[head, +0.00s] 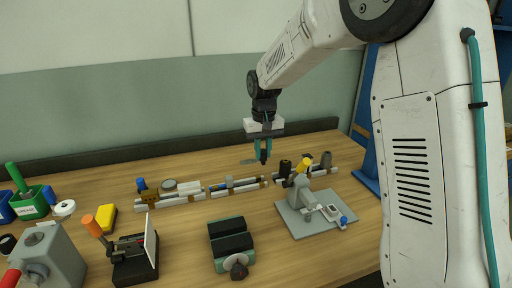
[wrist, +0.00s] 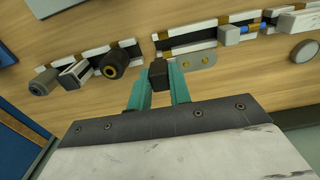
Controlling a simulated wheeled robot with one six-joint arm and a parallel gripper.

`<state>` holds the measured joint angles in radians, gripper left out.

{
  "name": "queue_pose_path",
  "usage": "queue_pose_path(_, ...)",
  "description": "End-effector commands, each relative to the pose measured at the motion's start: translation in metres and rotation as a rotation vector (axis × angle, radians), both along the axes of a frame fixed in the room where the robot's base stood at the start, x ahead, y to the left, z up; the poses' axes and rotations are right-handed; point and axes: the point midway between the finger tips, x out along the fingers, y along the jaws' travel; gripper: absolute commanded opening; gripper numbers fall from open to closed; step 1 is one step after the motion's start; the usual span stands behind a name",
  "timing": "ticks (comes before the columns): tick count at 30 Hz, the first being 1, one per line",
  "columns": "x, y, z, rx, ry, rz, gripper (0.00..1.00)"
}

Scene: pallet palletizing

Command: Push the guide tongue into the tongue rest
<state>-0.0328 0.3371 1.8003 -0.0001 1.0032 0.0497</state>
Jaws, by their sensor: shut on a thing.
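My gripper (head: 263,154) is shut on a black block (wrist: 158,75), which shows between its teal fingers in the wrist view (wrist: 158,92). A flat grey-green plate with two holes (wrist: 196,62) extends sideways from the block; it looks like the guide tongue. In the head view the plate (head: 249,161) is held above the table, near the back rails. Below it is the middle white rail with brown brackets (head: 250,187). Its end near the plate is bare in the wrist view (wrist: 186,39); this may be the tongue rest, but I cannot tell for sure. The plate appears apart from the rail.
A right rail holds dark cylinders (head: 285,168); a left rail holds a round part and blocks (head: 169,185).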

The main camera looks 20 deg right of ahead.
Motion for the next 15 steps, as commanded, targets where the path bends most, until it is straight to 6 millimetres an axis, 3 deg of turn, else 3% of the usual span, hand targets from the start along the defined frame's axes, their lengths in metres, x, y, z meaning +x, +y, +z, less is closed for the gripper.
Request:
queue_pose_path(6, 0.000, 0.015, 0.000, 0.000, 0.000, 0.019, 0.00)
queue_pose_path(15, -0.003, 0.016, -0.009, 0.000, 0.003, 0.021, 0.00)
